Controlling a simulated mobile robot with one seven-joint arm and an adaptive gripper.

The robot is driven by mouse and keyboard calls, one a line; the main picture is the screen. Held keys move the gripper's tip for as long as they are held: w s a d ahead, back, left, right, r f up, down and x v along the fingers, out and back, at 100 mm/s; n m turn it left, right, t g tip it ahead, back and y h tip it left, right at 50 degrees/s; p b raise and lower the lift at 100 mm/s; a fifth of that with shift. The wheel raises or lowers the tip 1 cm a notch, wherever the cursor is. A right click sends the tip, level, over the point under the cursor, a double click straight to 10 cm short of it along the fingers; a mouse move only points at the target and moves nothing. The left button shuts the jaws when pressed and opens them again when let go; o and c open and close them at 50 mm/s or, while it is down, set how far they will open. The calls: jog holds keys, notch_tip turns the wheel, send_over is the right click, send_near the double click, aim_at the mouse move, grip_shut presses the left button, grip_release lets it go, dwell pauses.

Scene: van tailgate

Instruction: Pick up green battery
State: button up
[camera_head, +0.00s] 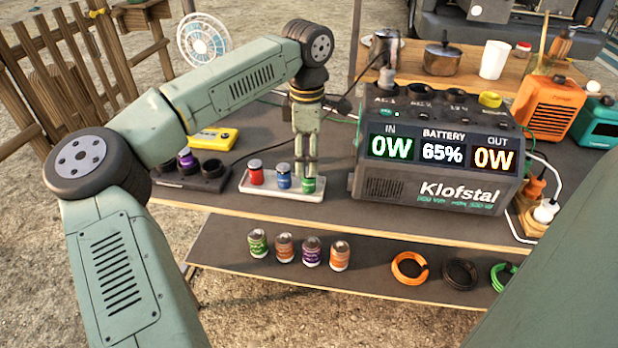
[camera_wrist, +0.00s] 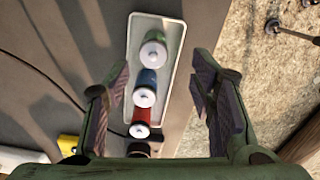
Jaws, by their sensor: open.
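The green battery (camera_head: 308,185) stands upright at the right end of a white tray (camera_head: 262,190), beside a blue battery (camera_head: 284,177) and a red battery (camera_head: 256,172). My gripper (camera_head: 306,172) points down just above the green battery in the head view. In the wrist view the green battery (camera_wrist: 153,52) is at the far end of the row, ahead of my open fingers (camera_wrist: 160,100). The blue battery (camera_wrist: 146,84) and red battery (camera_wrist: 141,121) show between the fingers. Nothing is held. The exact height gap to the green battery is hard to tell.
A large Klofstal power station (camera_head: 440,145) stands right of the tray. A black holder (camera_head: 190,175) with a purple battery and a yellow device (camera_head: 213,138) are to the left.

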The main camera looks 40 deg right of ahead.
aim_at(309, 180)
jog(key=shift+w+d+f+p, duration=0.15)
jog(key=shift+f+p, duration=0.15)
jog(key=shift+f, duration=0.75)
jog(key=shift+s+d+f+p, duration=0.1)
jog(key=shift+f+p, duration=0.2)
jog(key=shift+f, duration=0.75)
jog(key=shift+w+d+f+p, duration=0.15)
jog(key=shift+f+p, duration=0.15)
jog(key=shift+f, duration=0.75)
grip_shut()
